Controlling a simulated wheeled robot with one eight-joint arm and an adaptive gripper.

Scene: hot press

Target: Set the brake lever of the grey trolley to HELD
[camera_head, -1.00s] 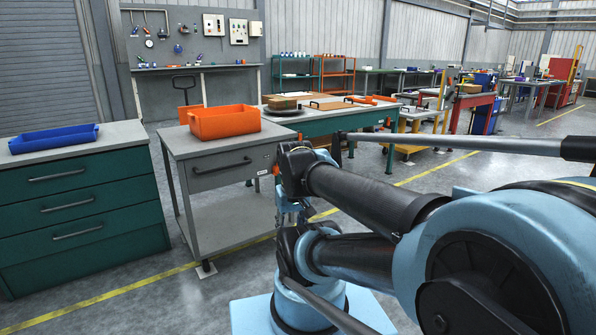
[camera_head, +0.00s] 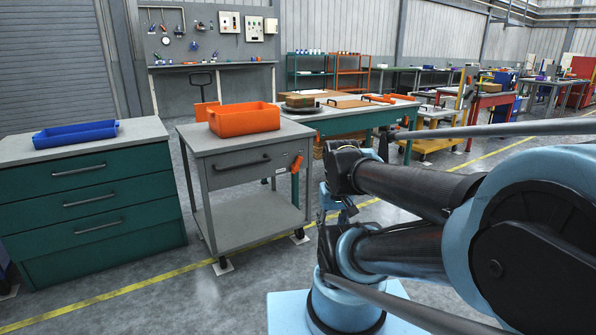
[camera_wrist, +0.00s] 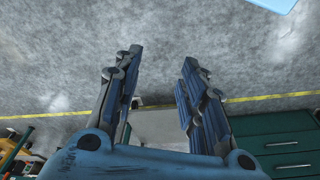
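The grey trolley (camera_head: 238,166) stands left of centre in the head view, with a drawer with a dark handle, a lower shelf and small wheels. A small orange lever (camera_head: 297,164) sits at the right end of its front; its marking is too small to read. My gripper (camera_wrist: 160,58) is open and empty in the wrist view, with both fingers spread above bare floor. It is apart from the trolley and the lever. In the head view my arm is folded at the right, and the gripper is hard to make out there.
An orange bin (camera_head: 244,119) stands on the trolley top. A green drawer cabinet (camera_head: 90,205) with a blue tray (camera_head: 76,135) is to the left. A green workbench (camera_head: 345,122) is behind at the right. A yellow line (camera_head: 130,289) crosses clear floor in front.

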